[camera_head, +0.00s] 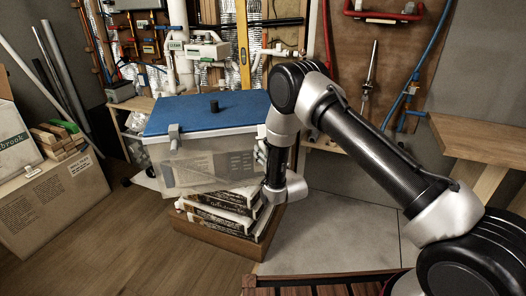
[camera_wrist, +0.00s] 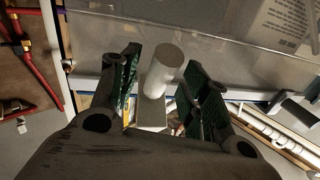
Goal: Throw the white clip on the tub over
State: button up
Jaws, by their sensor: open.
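The translucent tub (camera_head: 208,165) with a blue lid (camera_head: 215,110) stands on a stack of flat packs. A pale grey clip (camera_head: 174,136) sits on its front-left side. In the wrist view, a white clip (camera_wrist: 163,68) with a rounded cylindrical end and a flat plate stands by the tub wall (camera_wrist: 200,22). My gripper (camera_wrist: 160,62) is open, with one dark finger on each side of this clip. I cannot tell whether either finger touches it. In the head view my arm reaches the tub's right side and hides most of the gripper.
A second pale clip (camera_wrist: 296,109) shows right of my gripper. Cardboard boxes (camera_head: 62,195) are at left, a wooden bench (camera_head: 480,140) at right. Pipes and a wall board are behind the tub. The front-left floor is clear.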

jog(key=shift+x, duration=0.9)
grip_shut()
